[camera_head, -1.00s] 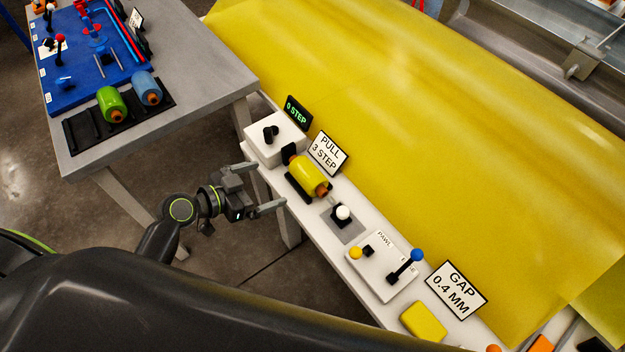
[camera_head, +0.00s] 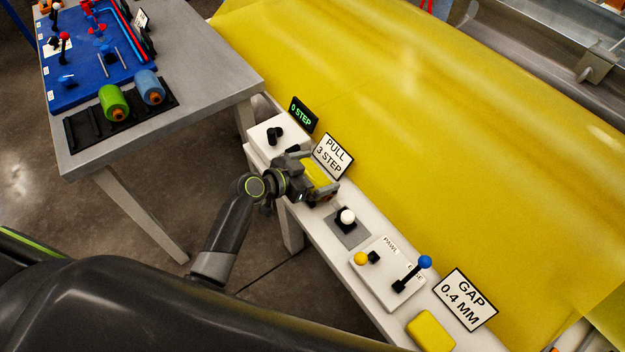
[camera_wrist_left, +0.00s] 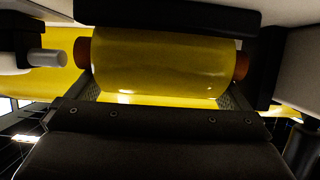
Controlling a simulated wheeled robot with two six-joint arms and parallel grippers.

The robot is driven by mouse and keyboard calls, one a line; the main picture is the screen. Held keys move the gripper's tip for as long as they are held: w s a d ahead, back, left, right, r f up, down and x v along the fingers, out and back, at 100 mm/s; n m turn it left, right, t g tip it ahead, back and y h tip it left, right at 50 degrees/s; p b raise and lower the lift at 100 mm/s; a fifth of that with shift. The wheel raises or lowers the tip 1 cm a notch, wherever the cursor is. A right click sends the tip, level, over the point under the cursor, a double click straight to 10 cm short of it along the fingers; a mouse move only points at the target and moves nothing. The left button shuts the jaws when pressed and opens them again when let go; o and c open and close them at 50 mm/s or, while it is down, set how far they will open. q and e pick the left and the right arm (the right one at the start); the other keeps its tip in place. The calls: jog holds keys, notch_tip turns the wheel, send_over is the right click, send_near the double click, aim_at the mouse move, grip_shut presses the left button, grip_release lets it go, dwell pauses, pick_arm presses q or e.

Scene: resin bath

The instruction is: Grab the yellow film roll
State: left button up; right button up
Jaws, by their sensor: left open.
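The yellow film roll (camera_head: 321,174) sits on its black holder on the narrow white bench, mostly hidden behind my left gripper in the head view. In the left wrist view the roll (camera_wrist_left: 162,62) fills the upper middle, with an orange-brown core end showing at each side. My left gripper (camera_head: 318,180) is open at the roll. In the left wrist view its two fingers show at the lower left and lower right of the roll, and I cannot tell whether they touch it. My right gripper is not in view.
A white-knobbed joystick (camera_head: 347,217), a blue-knobbed lever (camera_head: 424,262) and a yellow block (camera_head: 430,331) stand along the bench. The PULL 3 STEP sign (camera_head: 332,155) is just behind the roll. A grey table (camera_head: 205,75) with green and blue rolls stands left.

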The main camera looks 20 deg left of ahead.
pick_arm(q)
jog(key=shift+w+d+f, duration=0.15)
jog(key=shift+w+d, duration=0.1)
jog(key=shift+w, duration=0.1)
jog(key=c, duration=0.9)
